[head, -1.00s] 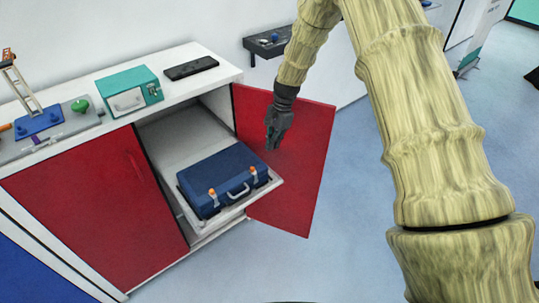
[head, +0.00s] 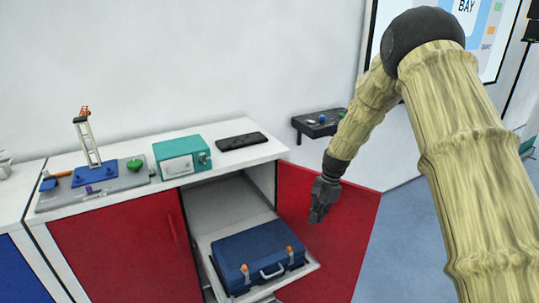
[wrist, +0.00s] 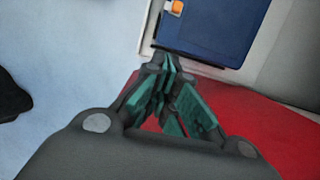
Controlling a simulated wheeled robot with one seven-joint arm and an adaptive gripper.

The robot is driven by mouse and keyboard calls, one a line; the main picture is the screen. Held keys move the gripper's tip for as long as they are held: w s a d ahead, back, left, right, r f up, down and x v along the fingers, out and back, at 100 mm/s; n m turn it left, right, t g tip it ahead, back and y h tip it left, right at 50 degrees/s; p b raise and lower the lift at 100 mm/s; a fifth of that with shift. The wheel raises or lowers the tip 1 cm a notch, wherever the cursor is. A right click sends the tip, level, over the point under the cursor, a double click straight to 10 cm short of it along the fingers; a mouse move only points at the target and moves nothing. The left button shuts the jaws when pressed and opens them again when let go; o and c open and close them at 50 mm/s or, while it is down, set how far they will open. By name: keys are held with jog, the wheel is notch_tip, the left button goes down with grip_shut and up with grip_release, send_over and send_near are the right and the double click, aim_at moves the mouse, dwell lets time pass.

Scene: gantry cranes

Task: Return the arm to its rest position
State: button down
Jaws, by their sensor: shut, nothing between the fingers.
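My arm runs in from the right of the head view, and my gripper (head: 319,214) hangs in front of the open red door (head: 350,232). The gripper is dark grey, shut and empty. In the wrist view its teal-padded fingers (wrist: 166,72) come together at the tips. The blue case (head: 255,257) with orange latches lies on a pulled-out shelf in the cupboard, left of and below my gripper. Part of the case also shows at the top of the wrist view (wrist: 205,30). My gripper is apart from the case.
The white counter (head: 225,167) holds a teal box (head: 182,157), a black flat device (head: 241,141) and a grey board (head: 85,197) with a small crane (head: 92,155). A dark wall shelf (head: 315,124) is behind my forearm. Floor is free at the right.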

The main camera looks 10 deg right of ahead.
jog(key=s+a+f+n+h, duration=0.15)
jog(key=s+f+n, duration=0.45)
jog(key=s+f, duration=1.55)
jog(key=s+a+f+n, duration=0.1)
jog(key=s+n, duration=0.1)
jog(key=s, duration=0.7)
jog(key=s+a+f+n, duration=0.1)
jog(key=s+f+n, duration=0.1)
jog(key=s, duration=0.7)
jog(key=s+a+f+n+t+h, duration=0.1)
jog(key=s+n, duration=0.2)
jog(key=s, duration=0.6)
jog(key=shift+a+f+n, duration=0.3)
jog(key=shift+f, duration=0.1)
jog(key=shift+s, duration=0.1)
